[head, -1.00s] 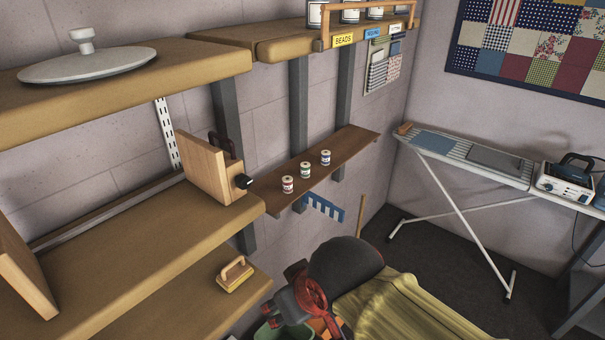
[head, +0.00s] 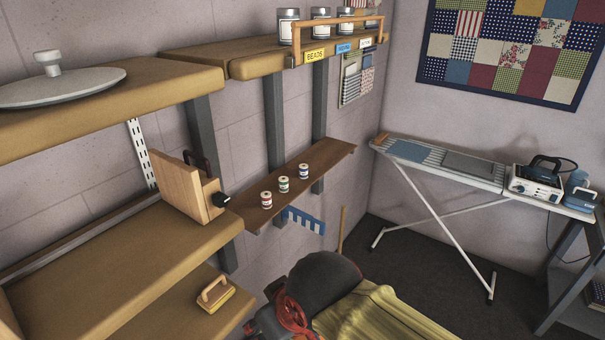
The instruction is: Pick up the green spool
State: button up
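The green spool (head: 284,184) stands upright on a narrow brown wall shelf (head: 328,157), in the middle of a row of three. A red spool (head: 266,200) stands to its left and a blue spool (head: 303,172) to its right, with small gaps between them. My gripper does not show in the head view.
A wooden box (head: 187,186) stands on the thick shelf left of the spools. A blue toothed piece (head: 304,220) hangs below the spool shelf. Jars (head: 289,27) stand on the shelf above. An ironing board (head: 440,160) stands at right.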

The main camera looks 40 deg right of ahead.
aim_at(282, 180)
jog(key=i+l+z, duration=0.15)
jog(key=l, duration=0.25)
jog(key=i+l+z, duration=0.15)
jog(key=l, duration=0.2)
jog(key=i+l+z, duration=0.15)
jog(key=l, duration=0.2)
jog(key=i+l+z, duration=0.15)
jog(key=l, duration=0.2)
